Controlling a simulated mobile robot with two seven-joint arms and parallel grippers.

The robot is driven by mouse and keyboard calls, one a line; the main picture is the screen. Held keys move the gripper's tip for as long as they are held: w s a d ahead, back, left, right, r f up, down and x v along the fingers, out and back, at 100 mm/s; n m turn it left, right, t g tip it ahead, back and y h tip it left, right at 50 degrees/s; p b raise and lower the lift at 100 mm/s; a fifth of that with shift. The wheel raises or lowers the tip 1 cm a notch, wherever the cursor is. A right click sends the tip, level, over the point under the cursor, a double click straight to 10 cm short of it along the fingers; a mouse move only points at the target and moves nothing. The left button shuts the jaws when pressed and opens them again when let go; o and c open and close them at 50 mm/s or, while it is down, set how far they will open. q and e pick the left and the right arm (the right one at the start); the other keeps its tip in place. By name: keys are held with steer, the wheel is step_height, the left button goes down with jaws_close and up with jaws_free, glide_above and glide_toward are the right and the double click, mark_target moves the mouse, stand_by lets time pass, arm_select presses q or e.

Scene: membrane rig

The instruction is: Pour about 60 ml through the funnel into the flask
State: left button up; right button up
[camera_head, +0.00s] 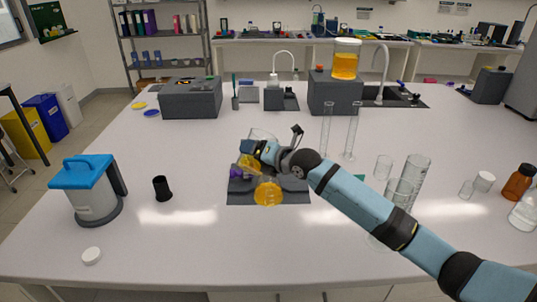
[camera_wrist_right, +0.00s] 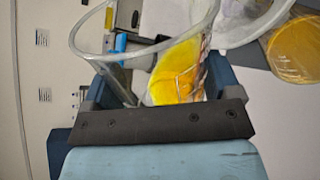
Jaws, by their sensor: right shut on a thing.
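My right gripper (camera_head: 256,152) is shut on a clear beaker (camera_head: 262,134), which shows tilted between the fingers in the right wrist view (camera_wrist_right: 88,40). Yellow liquid (camera_wrist_right: 178,72) lies against one side of the beaker. The flask (camera_head: 268,193) stands on a dark mat (camera_head: 297,196) just below the gripper and holds amber liquid; its neck is hidden. In the right wrist view, a clear rim, apparently the funnel (camera_wrist_right: 240,32), is beside the beaker's mouth, with the amber flask (camera_wrist_right: 295,45) beyond. I cannot make out a falling stream. My left gripper is not in view.
Glass cylinders (camera_head: 352,130) and beakers (camera_head: 384,166) stand to the right. A blue-lidded container (camera_head: 90,190) and a black cup (camera_head: 161,187) stand left. A grey block (camera_head: 334,97) bears a yellow-filled jar (camera_head: 345,62) behind.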

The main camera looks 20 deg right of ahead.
steer(key=shift+a+r+n, duration=0.15)
steer(key=shift+r+n, duration=0.2)
steer(key=shift+n, duration=0.25)
steer(key=shift+s+a+f+n+t+b, duration=0.1)
steer(key=shift+f+n+t+b, duration=0.3)
steer(key=shift+f+t+b, duration=0.15)
stand_by(0.6)
steer(key=shift+f, duration=0.1)
stand_by(0.5)
